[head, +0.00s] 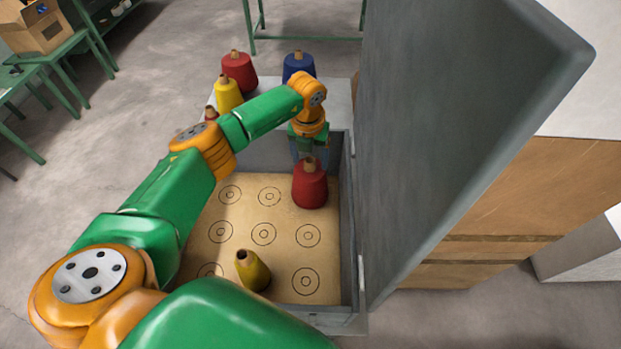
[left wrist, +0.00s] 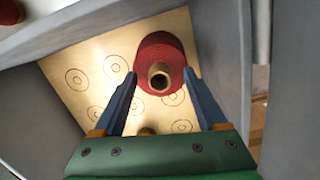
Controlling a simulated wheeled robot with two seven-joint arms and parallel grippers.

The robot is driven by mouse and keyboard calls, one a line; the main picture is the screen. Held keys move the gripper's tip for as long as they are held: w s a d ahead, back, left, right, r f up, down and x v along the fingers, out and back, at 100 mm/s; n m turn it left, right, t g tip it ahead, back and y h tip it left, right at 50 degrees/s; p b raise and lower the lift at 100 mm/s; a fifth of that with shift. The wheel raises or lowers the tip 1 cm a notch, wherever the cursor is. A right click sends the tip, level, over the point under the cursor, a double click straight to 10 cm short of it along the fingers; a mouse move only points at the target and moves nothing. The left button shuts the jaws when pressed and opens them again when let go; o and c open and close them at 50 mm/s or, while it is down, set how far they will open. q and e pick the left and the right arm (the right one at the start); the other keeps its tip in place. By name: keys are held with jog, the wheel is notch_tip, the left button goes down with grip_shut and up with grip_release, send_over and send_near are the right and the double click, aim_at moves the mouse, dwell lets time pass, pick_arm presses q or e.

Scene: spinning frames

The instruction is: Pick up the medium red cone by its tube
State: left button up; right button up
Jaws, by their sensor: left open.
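A red cone (head: 310,187) with a tan tube at its top stands upright on the marked board (head: 240,262) inside the grey box, near the box's right wall. My left gripper (head: 309,150) is above and behind it in the head view. In the left wrist view the red cone (left wrist: 159,52) lies between and beyond the two open fingers (left wrist: 161,80), with its tube opening facing the camera. The fingers look apart from the tube. Another red cone (head: 239,71) stands on the ledge behind the box. My right gripper is not in view.
A yellow cone (head: 252,271) stands on the board near the front. Another yellow cone (head: 228,94) and a blue cone (head: 298,66) stand on the back ledge. The tall grey lid (head: 450,120) is open at the right. Several ringed spots are bare.

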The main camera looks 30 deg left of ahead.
pick_arm(q)
jog(key=shift+s+r, duration=0.1)
jog(key=shift+s, duration=0.05)
jog(key=c, duration=0.7)
grip_shut()
dwell(0.5)
